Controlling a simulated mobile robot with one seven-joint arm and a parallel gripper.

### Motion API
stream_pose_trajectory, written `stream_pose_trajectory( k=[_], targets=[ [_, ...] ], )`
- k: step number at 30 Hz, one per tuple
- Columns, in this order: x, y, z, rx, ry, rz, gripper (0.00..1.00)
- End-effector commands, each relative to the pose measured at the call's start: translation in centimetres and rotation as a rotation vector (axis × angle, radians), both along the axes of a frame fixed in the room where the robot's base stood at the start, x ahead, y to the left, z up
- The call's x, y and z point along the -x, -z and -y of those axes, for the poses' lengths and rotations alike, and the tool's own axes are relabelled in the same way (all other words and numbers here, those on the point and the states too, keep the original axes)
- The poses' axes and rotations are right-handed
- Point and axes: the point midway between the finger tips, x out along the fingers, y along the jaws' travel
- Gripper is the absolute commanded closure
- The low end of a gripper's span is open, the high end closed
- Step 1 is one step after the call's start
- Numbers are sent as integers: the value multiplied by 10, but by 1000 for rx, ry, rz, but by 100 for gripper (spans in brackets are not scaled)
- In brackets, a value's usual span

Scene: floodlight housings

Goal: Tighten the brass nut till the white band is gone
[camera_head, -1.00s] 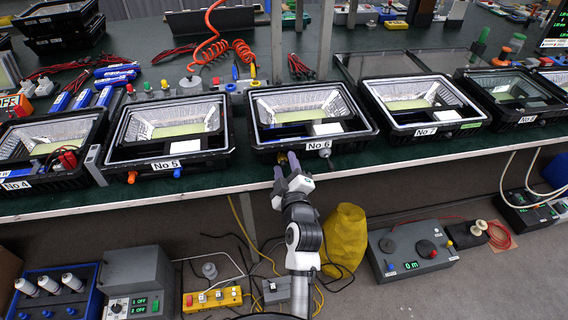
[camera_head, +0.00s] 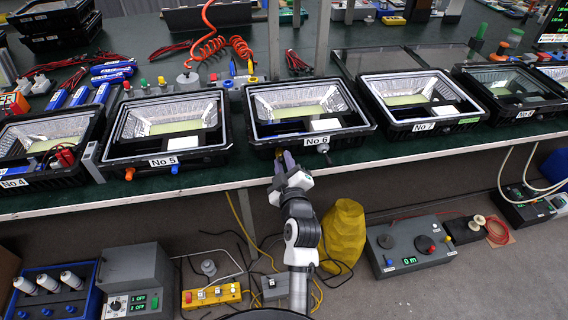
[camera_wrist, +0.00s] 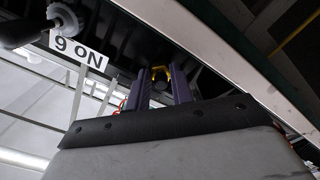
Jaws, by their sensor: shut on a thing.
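The brass nut (camera_wrist: 159,71) shows as a small yellow-brown piece around a dark centre on the front wall of housing No 6 (camera_head: 352,142). My gripper (camera_head: 284,162) reaches up to that wall, just left of the No 6 label. In the wrist view the two purple fingers of my gripper (camera_wrist: 160,86) stand on either side of the nut, shut on it. In the head view the fingers mostly hide the nut. I cannot make out a white band in either view.
A pale gland (camera_wrist: 62,17) sticks out of the same wall, beyond the No 6 label (camera_head: 317,140). Housing No 5 (camera_head: 207,157) and housing No 7 (camera_head: 398,130) stand on either side. A yellow bag (camera_head: 343,236) stands below.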

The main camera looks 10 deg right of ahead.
Motion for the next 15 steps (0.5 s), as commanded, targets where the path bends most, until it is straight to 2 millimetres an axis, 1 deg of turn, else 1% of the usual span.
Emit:
stream_pose_trajectory(
  k=[15],
  targets=[
    [0,0,-1,-460,1,-12,100]
  ],
)
